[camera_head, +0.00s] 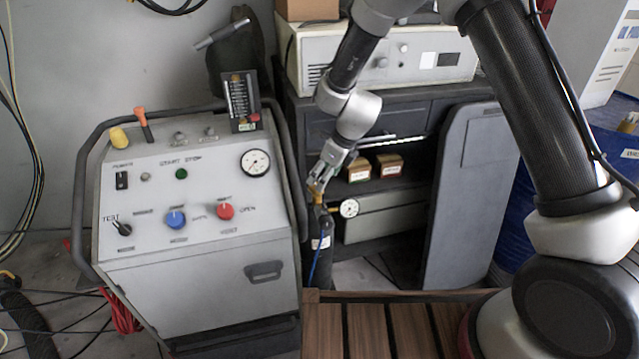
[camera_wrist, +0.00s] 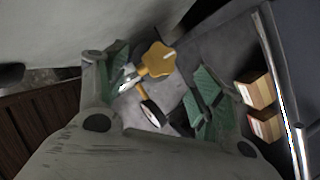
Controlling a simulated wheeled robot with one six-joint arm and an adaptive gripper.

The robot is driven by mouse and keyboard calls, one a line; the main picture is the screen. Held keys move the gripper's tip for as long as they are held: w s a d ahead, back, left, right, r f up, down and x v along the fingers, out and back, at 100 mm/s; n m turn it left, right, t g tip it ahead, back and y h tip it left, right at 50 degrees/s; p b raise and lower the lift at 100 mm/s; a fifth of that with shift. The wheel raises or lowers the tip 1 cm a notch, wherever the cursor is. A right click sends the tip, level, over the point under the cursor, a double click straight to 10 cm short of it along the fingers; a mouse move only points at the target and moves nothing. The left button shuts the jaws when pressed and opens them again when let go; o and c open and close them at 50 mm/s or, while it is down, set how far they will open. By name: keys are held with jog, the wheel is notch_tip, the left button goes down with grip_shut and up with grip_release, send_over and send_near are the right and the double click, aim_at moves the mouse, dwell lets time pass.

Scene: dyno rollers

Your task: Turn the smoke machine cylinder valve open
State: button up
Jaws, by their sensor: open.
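The smoke machine (camera_head: 200,260) is a grey cabinet on the left in the head view, with knobs and a gauge on its sloped panel. The dark cylinder (camera_head: 322,245) stands at its right side, with a small round gauge (camera_head: 349,208) at its top. In the wrist view the yellow lobed valve knob (camera_wrist: 158,59) shows between the fingers, nearer the left one, with the cylinder gauge (camera_wrist: 153,114) below it. My gripper (camera_head: 323,180) is open at the cylinder top, and its green-padded fingers (camera_wrist: 164,92) are spread around the knob. I cannot tell whether a finger touches it.
A dark shelf unit (camera_head: 415,121) behind holds small boxes (camera_head: 388,165), which also show at the right in the wrist view (camera_wrist: 256,90). A grey panel (camera_head: 465,200) leans at its right. A slatted wooden surface (camera_head: 390,330) lies in front.

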jog(key=x, duration=0.4)
jog(key=shift+f, duration=0.15)
jog(key=c, duration=1)
